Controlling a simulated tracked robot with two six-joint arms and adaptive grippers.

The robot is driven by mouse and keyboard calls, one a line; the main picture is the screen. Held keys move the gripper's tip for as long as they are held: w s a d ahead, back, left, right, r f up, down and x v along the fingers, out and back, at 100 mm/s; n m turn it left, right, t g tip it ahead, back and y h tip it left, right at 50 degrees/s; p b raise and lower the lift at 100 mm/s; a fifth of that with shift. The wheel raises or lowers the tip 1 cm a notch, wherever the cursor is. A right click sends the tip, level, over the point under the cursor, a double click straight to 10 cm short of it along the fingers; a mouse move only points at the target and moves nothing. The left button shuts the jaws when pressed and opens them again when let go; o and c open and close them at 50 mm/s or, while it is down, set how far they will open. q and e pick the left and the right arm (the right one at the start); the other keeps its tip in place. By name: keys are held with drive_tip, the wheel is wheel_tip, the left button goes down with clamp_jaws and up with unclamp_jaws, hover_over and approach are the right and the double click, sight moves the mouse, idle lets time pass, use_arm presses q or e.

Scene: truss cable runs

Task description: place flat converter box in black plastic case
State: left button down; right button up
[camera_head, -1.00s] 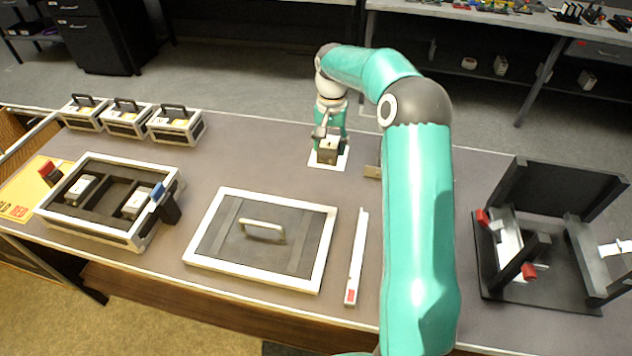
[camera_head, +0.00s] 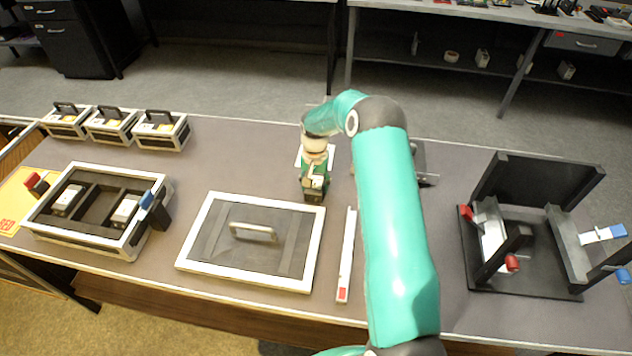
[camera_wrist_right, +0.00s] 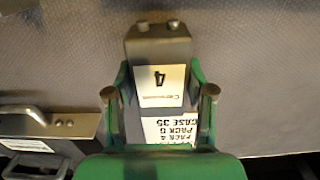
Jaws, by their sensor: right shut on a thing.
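My right gripper (camera_head: 314,186) is shut on a dark grey box, which I take as the flat converter box (camera_wrist_right: 158,48). In the right wrist view the box lies between the green fingers, with two small knobs at its far end and a white label marked 4. The open black case (camera_head: 48,228), with a pale rim and dark compartments, stands at the left of the table. It holds two white-topped blocks (camera_head: 125,208). The gripper is to the right of the case and apart from it. My left gripper is not in view.
A framed lid-like panel with a handle (camera_head: 252,232) lies between case and gripper. A white bar (camera_head: 347,255) lies to its right. Several small handled cases (camera_head: 160,130) stand at the back left. A black fixture (camera_head: 535,180) stands at the right.

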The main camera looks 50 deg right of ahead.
drive_tip(key=o, duration=1.4)
drive_tip(key=shift+c, duration=0.2)
drive_tip(key=shift+o, duration=0.2)
drive_tip(key=shift+r, duration=0.15)
